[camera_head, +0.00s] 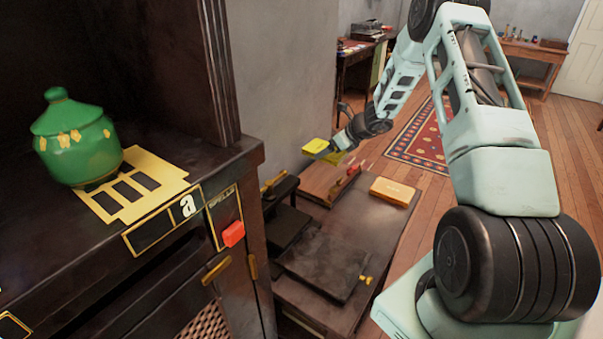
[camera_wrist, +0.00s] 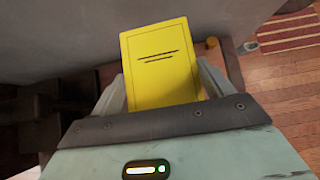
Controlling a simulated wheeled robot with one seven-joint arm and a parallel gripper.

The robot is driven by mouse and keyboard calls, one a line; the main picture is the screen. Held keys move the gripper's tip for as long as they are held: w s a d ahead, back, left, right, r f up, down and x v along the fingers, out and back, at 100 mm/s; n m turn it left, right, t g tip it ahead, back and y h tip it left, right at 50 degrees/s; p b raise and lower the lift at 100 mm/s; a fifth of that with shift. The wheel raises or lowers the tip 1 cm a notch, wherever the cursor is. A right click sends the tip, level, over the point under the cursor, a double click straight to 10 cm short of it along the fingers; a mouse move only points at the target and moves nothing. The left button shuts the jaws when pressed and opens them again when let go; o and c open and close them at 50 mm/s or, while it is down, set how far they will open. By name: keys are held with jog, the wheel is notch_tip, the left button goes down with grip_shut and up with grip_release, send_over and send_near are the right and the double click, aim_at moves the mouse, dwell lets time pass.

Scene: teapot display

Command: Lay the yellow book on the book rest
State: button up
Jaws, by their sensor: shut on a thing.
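The yellow book (camera_head: 317,146) is held up in the air at the end of my arm, near the grey wall. My gripper (camera_head: 332,149) is shut on it. In the wrist view the yellow book (camera_wrist: 160,65) stands between the two fingers with its cover, marked by dark lines, facing the camera. Its lower end is hidden behind the gripper body. Below, on a low dark table, lies a dark flat panel (camera_head: 322,262) with small yellow pieces at its right edge. A wooden stand (camera_head: 322,180) with red bits is at the table's back. I cannot tell which is the book rest.
An orange-yellow block (camera_head: 392,190) lies on the low table (camera_head: 385,225). A red patterned rug (camera_head: 415,140) lies on the wooden floor.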

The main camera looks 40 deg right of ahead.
jog(key=f, duration=0.5)
jog(key=shift+w+a+f, duration=0.1)
jog(key=shift+w, duration=0.15)
jog(key=shift+f+p, duration=0.5)
jog(key=shift+f, duration=1.8)
jog(key=shift+f, duration=0.15)
jog(key=o, duration=1.1)
jog(key=shift+s+r, duration=0.1)
jog(key=shift+r, duration=0.2)
jog(key=b+v, duration=0.1)
jog(key=v, duration=1)
jog(key=shift+s+r, duration=0.2)
jog(key=shift+s, duration=0.1)
jog(key=shift+d, duration=0.2)
